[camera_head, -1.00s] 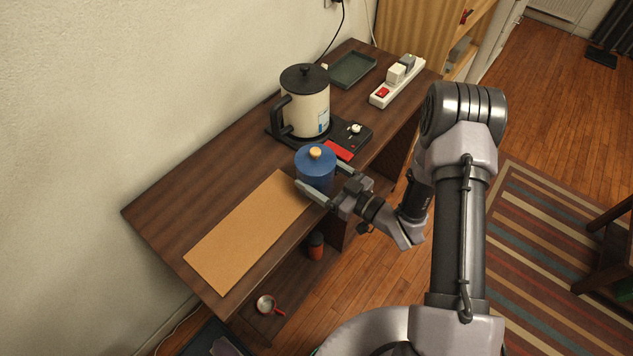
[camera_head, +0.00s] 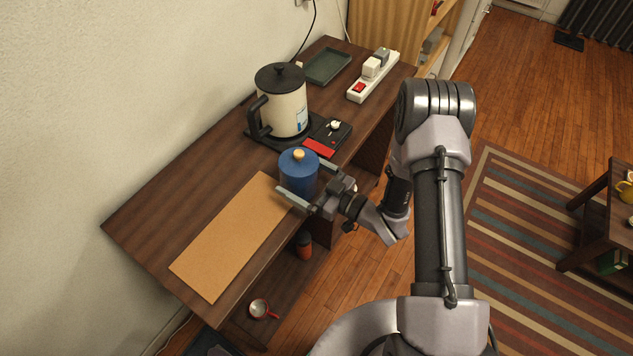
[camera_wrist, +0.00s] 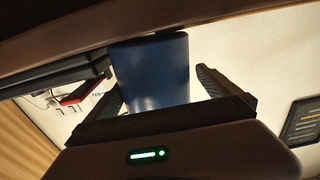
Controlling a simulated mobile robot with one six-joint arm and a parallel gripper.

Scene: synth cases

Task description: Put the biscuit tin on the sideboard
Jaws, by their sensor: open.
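The biscuit tin (camera_head: 299,178) is a blue cylinder with a lid and a pale wooden knob. It stands upright at the front edge of the dark wooden sideboard (camera_head: 165,205), beside the tan mat's far corner. My gripper (camera_head: 304,180) reaches in from the right with its jaws open, one finger on each side of the tin. In the wrist view the tin (camera_wrist: 152,75) fills the space between the fingers, with a gap at the right finger. Whether the left finger touches it I cannot tell. The tin's base is partly hidden by the near finger.
A cream kettle (camera_head: 283,110) on a black base stands just behind the tin, with a red item (camera_head: 319,148) at its front. A tan mat (camera_head: 225,240) lies left. A green tray (camera_head: 327,66) and a power strip (camera_head: 373,77) are farther back. A striped rug (camera_head: 500,250) covers the floor right.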

